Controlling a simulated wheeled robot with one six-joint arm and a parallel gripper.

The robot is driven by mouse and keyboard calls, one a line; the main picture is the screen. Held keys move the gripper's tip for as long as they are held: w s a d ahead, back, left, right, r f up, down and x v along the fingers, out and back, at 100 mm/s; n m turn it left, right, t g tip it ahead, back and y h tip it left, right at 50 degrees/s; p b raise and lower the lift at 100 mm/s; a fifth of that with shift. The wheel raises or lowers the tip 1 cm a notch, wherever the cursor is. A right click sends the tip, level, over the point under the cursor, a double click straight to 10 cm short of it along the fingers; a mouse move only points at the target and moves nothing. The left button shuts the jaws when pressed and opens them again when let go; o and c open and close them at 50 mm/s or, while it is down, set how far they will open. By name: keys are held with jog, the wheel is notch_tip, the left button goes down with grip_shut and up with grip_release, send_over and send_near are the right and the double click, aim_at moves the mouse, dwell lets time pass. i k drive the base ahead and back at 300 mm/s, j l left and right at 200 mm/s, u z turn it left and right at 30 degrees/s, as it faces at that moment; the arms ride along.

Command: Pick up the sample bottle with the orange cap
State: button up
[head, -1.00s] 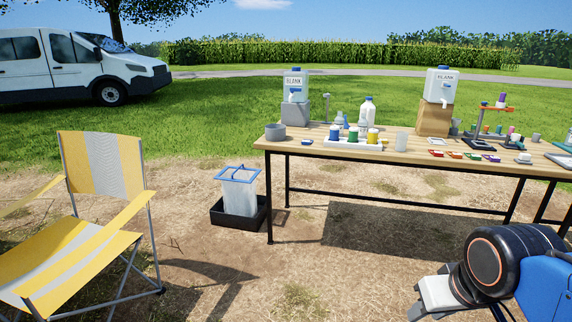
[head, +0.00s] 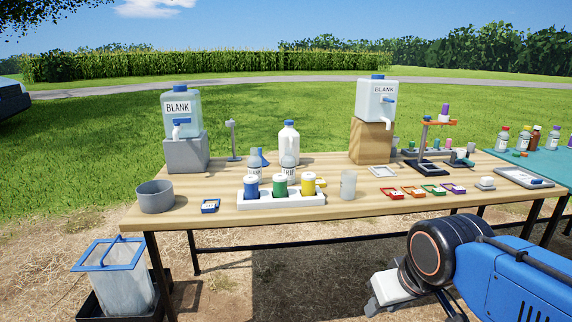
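My gripper (head: 385,291) is at the lower right, in front of the wooden table and well apart from the bottles. Its fingers are not clear enough to tell open from shut.

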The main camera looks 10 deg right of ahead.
aim_at(288, 162)
jog(key=i+l+u, duration=0.15)
jog(key=i, duration=0.4)
jog(key=i+l+u, duration=0.2)
jog(key=i+l, duration=0.25)
jog(key=i, duration=0.05)
